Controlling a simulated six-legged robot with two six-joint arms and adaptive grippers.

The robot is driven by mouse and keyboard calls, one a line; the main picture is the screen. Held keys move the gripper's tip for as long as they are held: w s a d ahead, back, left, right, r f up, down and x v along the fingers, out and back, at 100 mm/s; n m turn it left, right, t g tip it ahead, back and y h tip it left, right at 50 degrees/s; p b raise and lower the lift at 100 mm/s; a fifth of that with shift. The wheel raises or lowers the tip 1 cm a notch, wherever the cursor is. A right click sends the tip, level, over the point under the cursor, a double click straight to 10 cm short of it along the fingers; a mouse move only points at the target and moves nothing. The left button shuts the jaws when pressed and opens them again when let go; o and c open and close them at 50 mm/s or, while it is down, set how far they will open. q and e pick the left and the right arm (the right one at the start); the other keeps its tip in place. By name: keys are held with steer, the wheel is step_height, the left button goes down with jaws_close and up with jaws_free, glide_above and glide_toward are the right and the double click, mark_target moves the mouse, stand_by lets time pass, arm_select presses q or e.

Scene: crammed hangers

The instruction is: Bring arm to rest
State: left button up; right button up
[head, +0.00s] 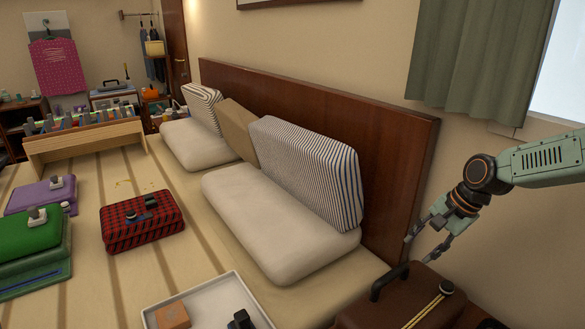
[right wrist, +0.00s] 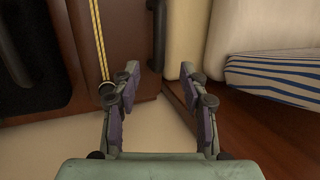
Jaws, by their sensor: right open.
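My right gripper (head: 427,241) hangs at the right of the head view, beside the headboard and above the brown suitcase. In the right wrist view its two fingers (right wrist: 158,85) are apart with nothing between them. The right arm comes in from the right edge, its green link below the window. My left gripper is not in view.
A brown suitcase (head: 408,296) with a dark handle stands close below my right gripper. The dark wooden headboard (head: 390,150) is just left of it. Pillows (head: 275,225), a white tray (head: 215,303) and a red plaid case (head: 142,220) lie on the bed.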

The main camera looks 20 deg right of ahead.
steer(key=w+a+r+n+t, duration=0.2)
steer(key=w+a+n+t, duration=0.2)
steer(key=w+a, duration=0.15)
steer(key=s+a+f+n, duration=0.4)
steer(key=a+f, duration=0.3)
steer(key=a, duration=0.3)
steer(key=s+a+f+n+g+h, duration=0.1)
steer(key=s+f, duration=0.4)
steer(key=s, duration=0.5)
steer(key=s+a+f+n+g+h+b, duration=0.1)
steer(key=s+a+f+n+g, duration=0.2)
steer(key=s, duration=0.7)
steer(key=s+a+f+n+g, duration=0.2)
steer(key=s+a+f+g, duration=0.1)
steer(key=s+f, duration=0.4)
steer(key=s+a, duration=0.1)
steer(key=s, duration=0.2)
steer(key=shift+s+a+h+b, duration=0.2)
steer(key=shift+s+h+b, duration=0.1)
steer(key=shift+s+h, duration=0.1)
